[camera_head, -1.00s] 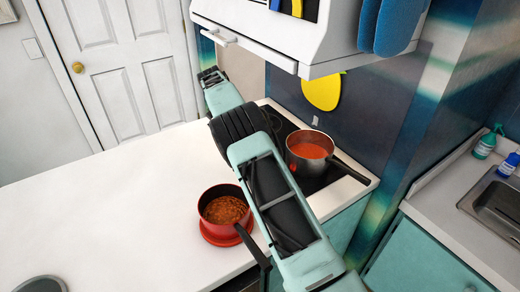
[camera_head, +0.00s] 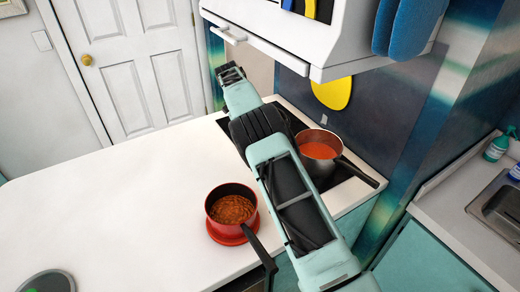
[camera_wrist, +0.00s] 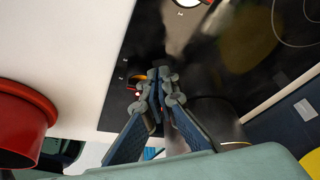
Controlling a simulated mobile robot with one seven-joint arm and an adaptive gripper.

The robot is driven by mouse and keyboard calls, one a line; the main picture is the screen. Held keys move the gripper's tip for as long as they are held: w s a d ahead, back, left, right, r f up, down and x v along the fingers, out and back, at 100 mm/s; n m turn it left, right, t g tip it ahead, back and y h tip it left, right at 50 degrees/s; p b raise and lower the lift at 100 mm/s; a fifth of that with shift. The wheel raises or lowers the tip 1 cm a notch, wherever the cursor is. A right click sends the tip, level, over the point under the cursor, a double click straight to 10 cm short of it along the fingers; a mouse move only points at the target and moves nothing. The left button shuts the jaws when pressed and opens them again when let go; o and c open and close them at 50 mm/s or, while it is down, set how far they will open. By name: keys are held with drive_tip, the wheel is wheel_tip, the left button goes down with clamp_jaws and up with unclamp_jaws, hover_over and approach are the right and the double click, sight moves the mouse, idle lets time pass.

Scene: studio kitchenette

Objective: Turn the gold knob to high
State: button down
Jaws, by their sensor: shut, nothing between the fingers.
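A small orange-gold shape (camera_wrist: 137,78) shows just left of the fingertips in the wrist view, on the black cooktop (camera_wrist: 145,45). It may be the gold knob, but it is partly hidden and its setting cannot be read. My gripper (camera_wrist: 160,76) is shut and empty, its tips over or against the cooktop by small white marks. Contact with the knob cannot be judged. In the head view my arm crosses the cooktop (camera_head: 289,118), and no knob can be made out there.
A red pot (camera_head: 231,207) of brown food stands on the white counter (camera_head: 120,210), left of my arm. A steel saucepan (camera_head: 320,153) of red sauce is on the cooktop, right of my arm. A white cabinet (camera_head: 270,45) overhangs behind.

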drive_tip(key=shift+d, duration=0.6)
drive_tip(key=shift+s+b, duration=0.1)
drive_tip(key=shift+b, duration=0.25)
idle(1.0)
drive_tip(key=shift+s+d+f+b, duration=0.1)
drive_tip(key=shift+s+d+b, duration=0.2)
drive_tip(key=shift+s+b, duration=0.55)
drive_tip(key=shift+w, duration=0.1)
drive_tip(key=v, duration=0.7)
drive_tip(key=shift+w+r, duration=0.15)
drive_tip(key=shift+r, duration=0.25)
